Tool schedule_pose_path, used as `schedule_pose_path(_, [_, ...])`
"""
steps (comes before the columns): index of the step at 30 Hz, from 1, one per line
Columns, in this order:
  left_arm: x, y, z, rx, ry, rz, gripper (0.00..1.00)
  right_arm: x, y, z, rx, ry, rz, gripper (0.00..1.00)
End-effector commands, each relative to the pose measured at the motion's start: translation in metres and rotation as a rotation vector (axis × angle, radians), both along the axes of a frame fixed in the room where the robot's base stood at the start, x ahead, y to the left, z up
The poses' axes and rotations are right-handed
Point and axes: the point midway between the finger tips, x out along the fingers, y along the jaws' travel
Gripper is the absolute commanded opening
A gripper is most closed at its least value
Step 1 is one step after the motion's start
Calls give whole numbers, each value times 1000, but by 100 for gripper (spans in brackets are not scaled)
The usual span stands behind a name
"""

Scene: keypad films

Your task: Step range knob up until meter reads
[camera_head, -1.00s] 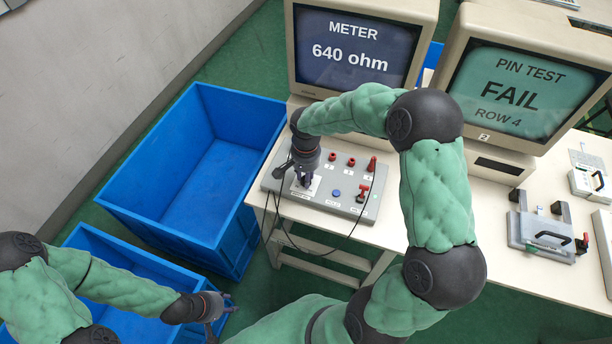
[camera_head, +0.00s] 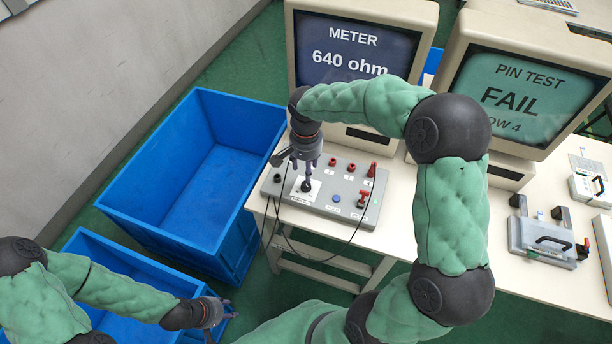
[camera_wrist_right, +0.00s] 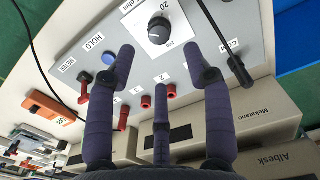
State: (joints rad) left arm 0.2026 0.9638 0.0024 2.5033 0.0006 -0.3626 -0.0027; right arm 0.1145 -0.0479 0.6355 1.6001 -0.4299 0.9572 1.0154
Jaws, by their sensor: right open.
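The range knob (camera_head: 306,186) is black, on a white plate at the left of a grey panel (camera_head: 345,210). In the right wrist view the knob (camera_wrist_right: 158,30) stands clear, with "20" printed beside it. My right gripper (camera_head: 304,168) is open and empty just above the knob; its spread fingers (camera_wrist_right: 159,62) show apart in the wrist view. The meter (camera_head: 350,45) reads 640 ohm, partly behind my right arm. My left gripper (camera_head: 222,312) has its fingers apart and empty, over the lower blue bin.
The panel carries red sockets (camera_head: 332,162), a blue button (camera_head: 336,198) and a red lever (camera_head: 362,198), with cables near it. A second monitor (camera_head: 515,95) shows PIN TEST FAIL. Blue bins (camera_head: 215,160) stand left of the table. A grey fixture (camera_head: 545,240) sits at the right.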

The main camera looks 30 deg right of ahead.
Motion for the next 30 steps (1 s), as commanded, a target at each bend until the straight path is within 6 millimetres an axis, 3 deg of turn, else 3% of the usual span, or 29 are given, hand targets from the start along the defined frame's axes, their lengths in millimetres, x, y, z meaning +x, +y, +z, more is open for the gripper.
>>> schedule_pose_path(4, [0,0,0,0,0,0,40,1,0,25,0,-3,0,52])
schedule_pose_path(10, [0,0,0,0,0,0,40,0,0,42,1,-1,1,52])
schedule_pose_path(30, [0,0,0,0,0,0,40,0,0,44,1,1,1,52])
